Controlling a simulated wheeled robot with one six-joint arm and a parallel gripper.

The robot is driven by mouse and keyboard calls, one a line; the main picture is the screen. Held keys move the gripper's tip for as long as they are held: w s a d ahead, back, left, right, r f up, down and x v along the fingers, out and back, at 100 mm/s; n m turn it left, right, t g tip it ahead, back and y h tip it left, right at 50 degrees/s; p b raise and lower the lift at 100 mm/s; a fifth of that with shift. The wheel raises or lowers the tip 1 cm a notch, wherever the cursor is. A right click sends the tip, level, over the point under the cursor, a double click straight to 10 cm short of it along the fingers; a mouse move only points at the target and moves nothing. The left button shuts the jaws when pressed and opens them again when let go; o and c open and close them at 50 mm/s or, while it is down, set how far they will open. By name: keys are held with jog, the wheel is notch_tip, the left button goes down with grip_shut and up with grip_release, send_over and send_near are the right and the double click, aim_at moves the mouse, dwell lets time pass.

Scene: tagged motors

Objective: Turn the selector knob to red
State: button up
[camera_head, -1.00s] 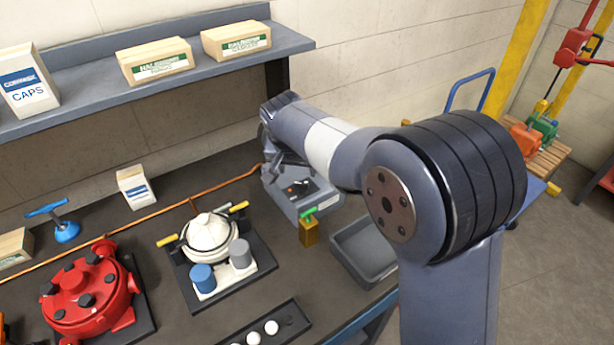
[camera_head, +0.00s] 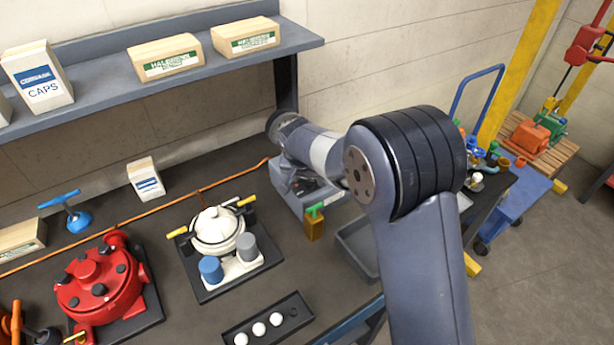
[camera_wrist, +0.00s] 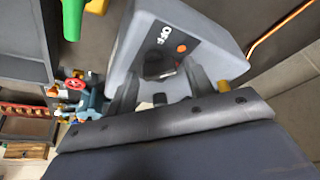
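The selector box, a grey block with a sloped dark panel, stands on the bench under my arm in the head view (camera_head: 292,195) and fills the upper middle of the wrist view (camera_wrist: 222,58). Its panel has white lettering, an orange spot (camera_wrist: 182,48) and a dark knob (camera_wrist: 158,64). Where the knob points cannot be made out. My gripper (camera_wrist: 163,82) is open, its two dark fingers apart on either side of the knob's near side. Contact with the knob cannot be told. In the head view the arm hides much of the panel.
A brass padlock-like block with a green top (camera_head: 314,222) stands close by the box. A grey tray (camera_head: 357,250) lies right of it. A white pump (camera_head: 217,232) and a red motor (camera_head: 100,285) stand left. A shelf (camera_head: 110,100) overhangs the back.

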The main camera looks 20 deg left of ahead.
jog(key=c, duration=0.8)
jog(key=shift+o, duration=0.2)
jog(key=shift+f+m+b, duration=0.15)
jog(key=shift+m+b, duration=0.15)
jog(key=shift+b, duration=0.25)
jog(key=shift+f+m+h+b, duration=0.1)
jog(key=shift+m+h+b, duration=0.2)
jog(key=shift+m+b, duration=0.35)
jog(key=shift+a+m+h+b, duration=0.1)
jog(key=shift+m+h+b, duration=0.2)
jog(key=shift+m+b, duration=0.5)
jog(key=shift+w+m+g+h+b, duration=0.1)
jog(key=shift+m+g+h+b, duration=0.3)
jog(key=shift+m+b, duration=0.55)
jog(key=shift+w+r+m+h, duration=0.15)
jog(key=shift+m+h, duration=0.15)
jog(key=shift+m, duration=0.6)
jog(key=shift+s+r+m+h, duration=0.1)
jog(key=shift+m+h, duration=0.2)
jog(key=shift+m, duration=0.6)
